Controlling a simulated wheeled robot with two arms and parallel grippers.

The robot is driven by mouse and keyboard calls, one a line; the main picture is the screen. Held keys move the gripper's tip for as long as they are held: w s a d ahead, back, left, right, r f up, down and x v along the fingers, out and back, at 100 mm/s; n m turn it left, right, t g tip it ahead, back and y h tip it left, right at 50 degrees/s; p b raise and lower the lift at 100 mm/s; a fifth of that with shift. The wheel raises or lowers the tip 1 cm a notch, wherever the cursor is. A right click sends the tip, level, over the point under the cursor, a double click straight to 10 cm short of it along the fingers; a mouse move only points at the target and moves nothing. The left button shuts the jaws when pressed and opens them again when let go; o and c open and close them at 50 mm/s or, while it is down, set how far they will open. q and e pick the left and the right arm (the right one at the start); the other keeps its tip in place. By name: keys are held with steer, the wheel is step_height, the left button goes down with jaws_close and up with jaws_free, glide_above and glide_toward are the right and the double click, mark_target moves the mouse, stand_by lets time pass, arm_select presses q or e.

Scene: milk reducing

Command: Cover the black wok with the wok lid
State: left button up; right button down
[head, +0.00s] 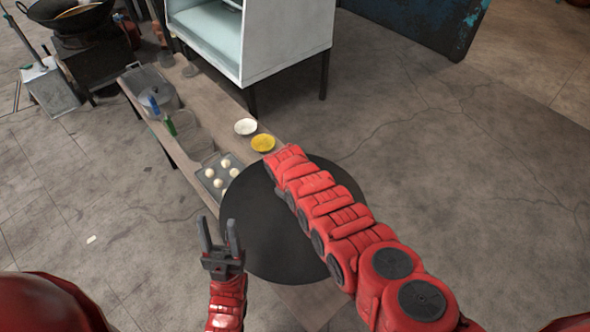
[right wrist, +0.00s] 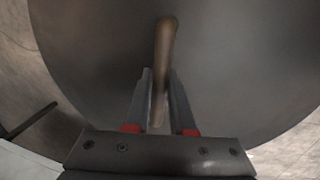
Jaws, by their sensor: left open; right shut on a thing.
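The wok lid (head: 262,240) is a large dark disc at the centre of the head view, partly covered by my right arm. In the right wrist view the lid (right wrist: 90,60) fills most of the picture. Its brownish bar handle (right wrist: 165,45) stands between the fingers of my right gripper (right wrist: 158,85), which is shut on it. In the head view my right gripper is hidden. The black wok (head: 88,22) is at the top left, on a dark stove, far from the lid. My left gripper (head: 219,230) is open and empty, just left of the lid.
A long narrow table (head: 205,90) holds a metal pot (head: 150,90), a tray (head: 208,190) with several white balls, a white bowl (head: 245,126) and a yellow one (head: 263,142). A pale cabinet (head: 285,45) stands behind it. Floor at right is clear.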

steer(key=shift+r, duration=0.3)
steer(key=shift+r+p, duration=0.25)
steer(key=shift+p, duration=0.05)
steer(key=shift+f, duration=0.1)
steer(key=shift+w, duration=0.1)
steer(key=shift+d+r+p, duration=0.1)
steer(key=shift+r+p, duration=0.2)
steer(key=shift+r, duration=0.2)
steer(key=shift+p, duration=0.3)
